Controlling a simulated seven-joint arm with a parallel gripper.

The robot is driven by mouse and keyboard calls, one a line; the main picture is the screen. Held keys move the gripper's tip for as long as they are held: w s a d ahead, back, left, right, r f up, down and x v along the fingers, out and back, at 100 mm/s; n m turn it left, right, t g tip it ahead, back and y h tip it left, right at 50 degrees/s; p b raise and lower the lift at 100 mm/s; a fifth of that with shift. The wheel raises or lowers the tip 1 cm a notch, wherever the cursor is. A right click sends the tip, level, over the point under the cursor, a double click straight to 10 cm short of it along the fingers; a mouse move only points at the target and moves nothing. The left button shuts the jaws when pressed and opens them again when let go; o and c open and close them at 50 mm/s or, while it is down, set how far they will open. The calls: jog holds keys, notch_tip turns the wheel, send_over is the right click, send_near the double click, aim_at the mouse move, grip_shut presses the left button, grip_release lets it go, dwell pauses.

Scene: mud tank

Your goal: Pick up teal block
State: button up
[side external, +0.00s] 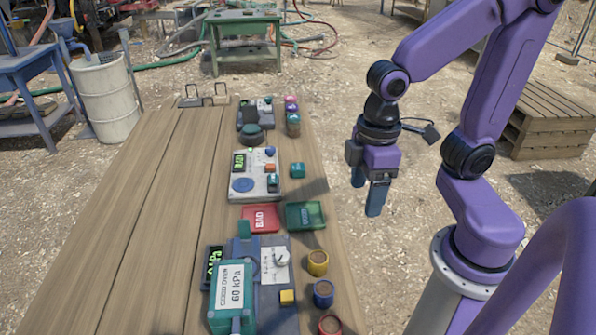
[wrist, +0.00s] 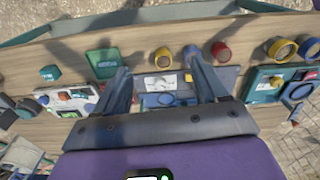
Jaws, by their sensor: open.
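The teal block (side external: 297,170) is a small cube on the wooden table, just right of the white panel device (side external: 256,190) in the side external view. In the wrist view the teal block (wrist: 48,73) lies at the left, well away from my fingers. My gripper (side external: 367,192) points down beyond the table's right edge, to the right of the block and apart from it. Its two blue fingers are open. In the wrist view my gripper (wrist: 160,76) has nothing held between its fingers.
A red tray marked BAD (side external: 262,218) and a green tray (side external: 305,214) lie nearer the camera than the block. Yellow (side external: 317,263), blue (side external: 323,293) and red (side external: 330,325) round pieces line the right edge. A teal 60 kPa device (side external: 231,300) stands in front. The table's left side is clear.

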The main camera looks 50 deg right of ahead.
jog(key=w+m, duration=0.6)
jog(key=w, duration=0.5)
jog(key=m, duration=1.3)
send_over(298, 166)
notch_tip(298, 166, down, 3)
notch_tip(298, 166, down, 16)
jog(key=shift+f, duration=0.25)
jog(key=c, duration=1.1)
